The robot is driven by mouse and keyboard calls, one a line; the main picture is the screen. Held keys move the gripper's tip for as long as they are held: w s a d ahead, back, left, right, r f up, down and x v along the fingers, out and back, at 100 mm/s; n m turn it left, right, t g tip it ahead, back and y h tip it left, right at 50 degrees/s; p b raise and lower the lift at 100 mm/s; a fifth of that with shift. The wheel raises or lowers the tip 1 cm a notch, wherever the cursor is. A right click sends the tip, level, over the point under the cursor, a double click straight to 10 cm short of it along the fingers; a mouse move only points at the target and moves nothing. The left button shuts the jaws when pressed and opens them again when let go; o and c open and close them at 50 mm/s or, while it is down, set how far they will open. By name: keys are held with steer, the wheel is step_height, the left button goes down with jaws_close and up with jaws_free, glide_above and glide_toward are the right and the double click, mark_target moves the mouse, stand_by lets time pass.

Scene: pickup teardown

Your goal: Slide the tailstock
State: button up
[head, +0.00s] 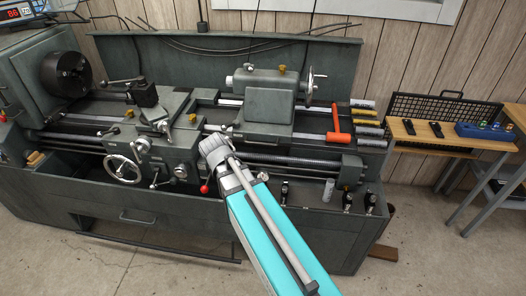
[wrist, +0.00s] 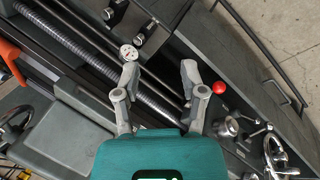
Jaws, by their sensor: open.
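The tailstock (head: 268,97) is a dark grey block with a horizontal barrel and a handwheel at its right end. It stands on the right part of the lathe bed (head: 314,136). My gripper (wrist: 159,62) is open and empty in the wrist view, its two grey fingers apart above the front of the lathe near the leadscrew (wrist: 95,62). A grey casting, likely the tailstock (wrist: 45,140), fills the lower left of the wrist view. In the head view my teal arm reaches in front of the tailstock; the fingers cannot be made out there.
The carriage (head: 150,140) with handwheel and levers stands left of the tailstock. A red knob (wrist: 219,87) is right of my fingers. An orange-handled tool (head: 340,125) lies right of the tailstock, beside several small tools. A wooden shelf (head: 450,137) is at the far right.

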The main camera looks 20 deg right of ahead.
steer(key=w+d+f+n+t+h+b, duration=0.1)
steer(key=w+d+f+h+b, duration=0.15)
steer(key=w+b, duration=0.25)
steer(key=w+d+f+n+h+b, duration=0.1)
steer(key=w+d+f+h+b, duration=0.15)
steer(key=w+h+b, duration=0.2)
steer(key=n+t+h+b, duration=0.1)
steer(key=t+h+b, duration=0.1)
steer(key=h+b, duration=0.45)
glide_toward(260, 144)
steer(key=a+r+y+b, duration=0.1)
steer(key=a+y+b, duration=0.1)
steer(key=a, duration=0.1)
steer(key=shift+s+r+h, duration=0.25)
steer(key=shift+d, duration=0.2)
steer(key=b+x, duration=0.1)
steer(key=x, duration=1.2)
steer(key=shift+d+b, duration=0.35)
steer(key=shift+b, duration=0.05)
jaws_close()
